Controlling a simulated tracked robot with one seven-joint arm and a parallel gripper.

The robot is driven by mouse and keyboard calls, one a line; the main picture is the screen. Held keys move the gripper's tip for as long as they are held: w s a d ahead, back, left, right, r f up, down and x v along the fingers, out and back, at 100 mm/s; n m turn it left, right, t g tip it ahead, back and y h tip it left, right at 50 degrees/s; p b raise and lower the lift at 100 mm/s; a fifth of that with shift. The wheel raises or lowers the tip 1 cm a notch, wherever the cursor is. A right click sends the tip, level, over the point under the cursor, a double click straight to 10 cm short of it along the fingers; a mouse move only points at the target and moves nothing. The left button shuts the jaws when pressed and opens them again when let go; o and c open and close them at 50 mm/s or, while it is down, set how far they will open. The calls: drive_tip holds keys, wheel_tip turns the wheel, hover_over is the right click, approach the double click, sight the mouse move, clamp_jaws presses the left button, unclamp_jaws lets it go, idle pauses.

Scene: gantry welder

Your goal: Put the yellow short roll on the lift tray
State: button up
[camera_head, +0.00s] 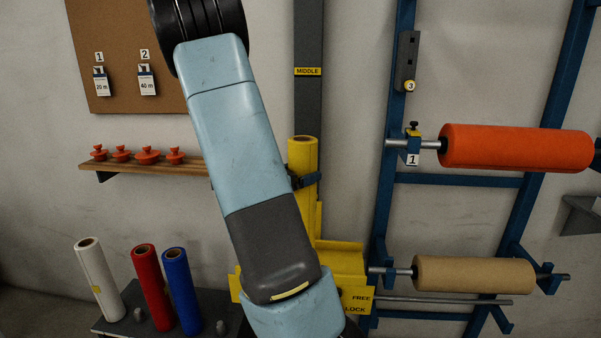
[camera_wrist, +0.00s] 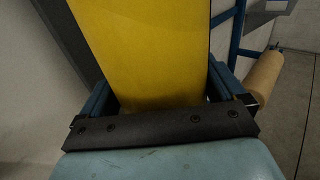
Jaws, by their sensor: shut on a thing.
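The yellow short roll (camera_head: 303,155) stands upright in the head view, in front of the dark lift mast. Its lower part is partly behind my arm. In the wrist view the roll (camera_wrist: 145,45) fills the space between the blue fingers of my gripper (camera_wrist: 163,95), which is shut on it. In the head view my gripper is mostly hidden by my arm. The yellow lift tray (camera_head: 342,262), with a FREE/LOCK label, is below the roll at the mast's foot. I cannot tell whether the roll's bottom touches it.
A blue rack on the right holds an orange roll (camera_head: 515,148) and a brown roll (camera_head: 473,274). White (camera_head: 100,280), red (camera_head: 152,285) and blue (camera_head: 182,290) rolls stand on a dark base at lower left. A wooden shelf (camera_head: 150,168) holds several red knobs.

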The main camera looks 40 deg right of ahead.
sight(302, 202)
drive_tip(key=shift+w+d+f, duration=0.1)
drive_tip(key=shift+d+f, duration=0.1)
drive_tip(key=shift+f, duration=1.5)
drive_tip(key=o, duration=1.7)
drive_tip(key=shift+f, duration=0.1)
